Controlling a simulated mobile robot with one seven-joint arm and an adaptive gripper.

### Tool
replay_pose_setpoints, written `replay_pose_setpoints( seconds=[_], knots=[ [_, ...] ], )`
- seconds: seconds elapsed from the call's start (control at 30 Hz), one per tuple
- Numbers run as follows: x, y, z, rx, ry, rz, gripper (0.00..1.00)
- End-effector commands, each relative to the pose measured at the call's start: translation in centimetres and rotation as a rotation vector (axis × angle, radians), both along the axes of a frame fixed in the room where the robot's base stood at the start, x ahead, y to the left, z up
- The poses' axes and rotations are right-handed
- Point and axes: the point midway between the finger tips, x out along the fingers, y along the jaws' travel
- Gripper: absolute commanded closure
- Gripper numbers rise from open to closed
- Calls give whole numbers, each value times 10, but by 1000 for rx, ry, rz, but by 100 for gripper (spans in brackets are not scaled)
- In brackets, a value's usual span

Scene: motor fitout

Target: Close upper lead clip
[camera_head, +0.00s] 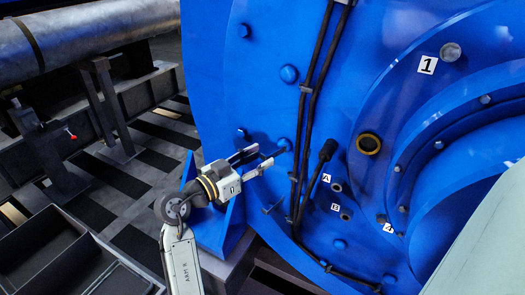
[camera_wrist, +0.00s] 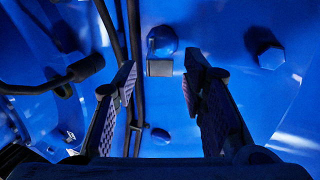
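My gripper (camera_head: 263,158) is in front of the blue motor face, left of the dark leads (camera_head: 317,65) in the head view. Its fingers stand apart with nothing between the pads; it also shows in the wrist view (camera_wrist: 160,85). A small grey square plate (camera_wrist: 160,67) shows beyond the gap, beside a blue bolt head (camera_wrist: 162,40). The leads (camera_wrist: 135,40) run past the left finger there. In the head view, small grey clips sit along the leads, one above (camera_head: 305,89) and one near the fingertips (camera_head: 293,177). I cannot tell whether the clips are latched.
A dark lead end (camera_head: 327,150) stands beside the leads, near labels A (camera_head: 326,178) and B (camera_head: 335,207). A dark open tray (camera_head: 65,250) is at lower left.

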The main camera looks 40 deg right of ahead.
Motion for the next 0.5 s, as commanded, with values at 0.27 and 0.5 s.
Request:
replay_pose_setpoints(
  seconds=[0.27,0.5],
  knots=[
    [2,-22,1,-1,-1,2,62],
    [2,-22,0,-1,-1,2,62]
  ],
)
